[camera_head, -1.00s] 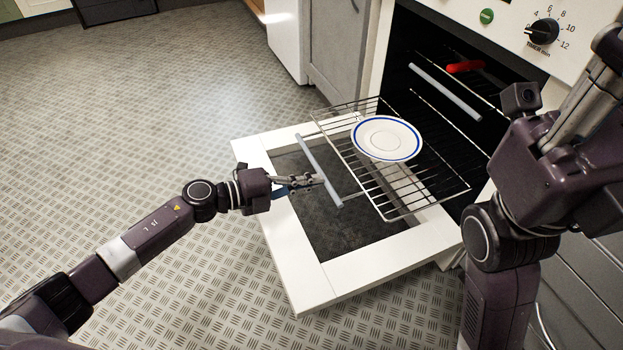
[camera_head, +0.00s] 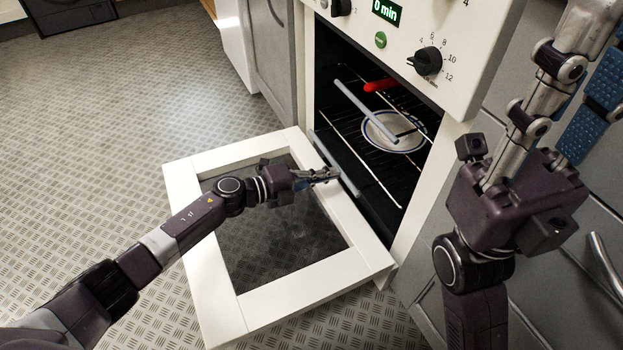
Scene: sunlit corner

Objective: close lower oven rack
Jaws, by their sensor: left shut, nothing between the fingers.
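The lower oven rack (camera_head: 366,181) is inside the oven, with its grey front bar (camera_head: 336,163) near the oven opening. A white plate with a blue rim (camera_head: 393,131) is inside too, partly hidden behind the upper rack's grey bar (camera_head: 365,112). My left gripper (camera_head: 334,174) is shut and empty, at the lower rack's front bar above the open door; I cannot tell whether it touches the bar. My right gripper (camera_head: 572,85) points upward at the right, away from the rack; its fingertips are not clearly seen.
The oven door (camera_head: 210,300) hangs open and flat below my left arm. A red object (camera_head: 380,85) is inside the oven near the upper rack. A control panel with a black knob (camera_head: 428,61) is above. Clear metal-patterned floor (camera_head: 120,130) extends left.

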